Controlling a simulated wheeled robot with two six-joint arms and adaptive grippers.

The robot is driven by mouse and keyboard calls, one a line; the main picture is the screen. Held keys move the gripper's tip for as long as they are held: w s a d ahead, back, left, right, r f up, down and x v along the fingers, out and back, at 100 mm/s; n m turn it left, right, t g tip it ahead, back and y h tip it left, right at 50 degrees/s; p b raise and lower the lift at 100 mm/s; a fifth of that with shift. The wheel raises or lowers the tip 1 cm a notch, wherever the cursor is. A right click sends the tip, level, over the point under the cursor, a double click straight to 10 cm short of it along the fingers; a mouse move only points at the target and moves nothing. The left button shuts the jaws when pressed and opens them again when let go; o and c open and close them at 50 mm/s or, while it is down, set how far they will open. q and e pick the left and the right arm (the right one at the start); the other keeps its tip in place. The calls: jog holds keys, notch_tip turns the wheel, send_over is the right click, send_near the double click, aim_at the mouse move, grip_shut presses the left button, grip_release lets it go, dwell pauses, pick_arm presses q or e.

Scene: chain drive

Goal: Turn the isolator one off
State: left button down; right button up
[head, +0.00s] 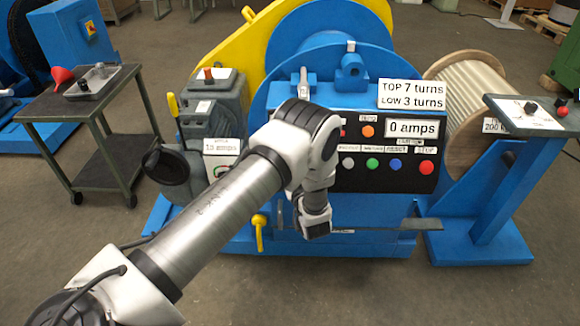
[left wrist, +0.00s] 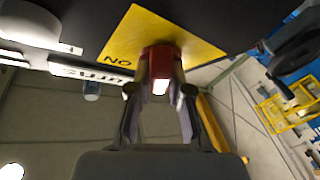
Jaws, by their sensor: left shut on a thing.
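The isolator shows in the left wrist view as a red knob (left wrist: 161,62) on a yellow plate (left wrist: 198,47). The letters ON stand upside down near the plate's left corner. My left gripper (left wrist: 160,90) has a finger on each side of the knob and is shut on it. In the head view my left arm crosses in front of the blue machine's black control panel (head: 385,178). Its wrist covers the panel's left part, so the isolator and the fingertips are hidden there. My right gripper is in neither view.
The panel carries a display reading 0 amps (head: 414,130) and a row of coloured buttons. A grey motor unit (head: 213,110) stands left of my wrist. A dark trolley (head: 95,115) stands at the left, a blue stand (head: 500,200) at the right.

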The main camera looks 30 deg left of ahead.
pick_arm(q)
jog(key=shift+w+r+n+g+y, duration=0.1)
jog(key=shift+n+g+y, duration=0.2)
jog(key=shift+n+g, duration=0.95)
jog(key=shift+n+t, duration=0.25)
jog(key=shift+n, duration=0.1)
jog(key=c, duration=1.1)
grip_release()
jog(key=v, duration=1.2)
